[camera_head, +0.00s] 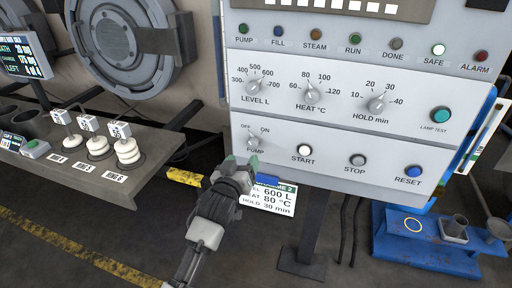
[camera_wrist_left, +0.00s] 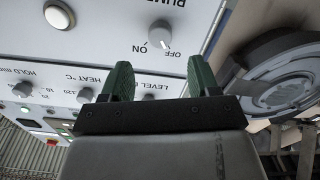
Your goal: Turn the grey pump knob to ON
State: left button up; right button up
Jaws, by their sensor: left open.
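The grey pump knob (camera_head: 253,141) is at the lower left of the white control panel (camera_head: 330,150), with OFF at its upper left and ON at its upper right. Its pointer appears to be toward OFF. In the left wrist view, which is upside down, the pump knob (camera_wrist_left: 160,35) shows beyond the fingertips. My left gripper (camera_head: 241,161) is just below the knob and apart from it, its jaws open and empty. Its green fingers (camera_wrist_left: 162,75) are spread in the wrist view. My right gripper is in neither view.
Knobs for level (camera_head: 254,87), heat (camera_head: 313,96) and hold (camera_head: 377,104) sit above. START (camera_head: 305,150), STOP (camera_head: 357,160) and RESET (camera_head: 414,171) buttons lie to the right. A recipe card (camera_head: 275,199) hangs below the panel. White rings (camera_head: 128,153) stand on the left shelf.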

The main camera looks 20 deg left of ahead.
aim_at(252, 146)
pick_arm(q)
jog(key=w, duration=0.8)
jog(key=shift+w+d, duration=0.1)
jog(key=shift+d, duration=0.05)
jog(key=c, duration=0.9)
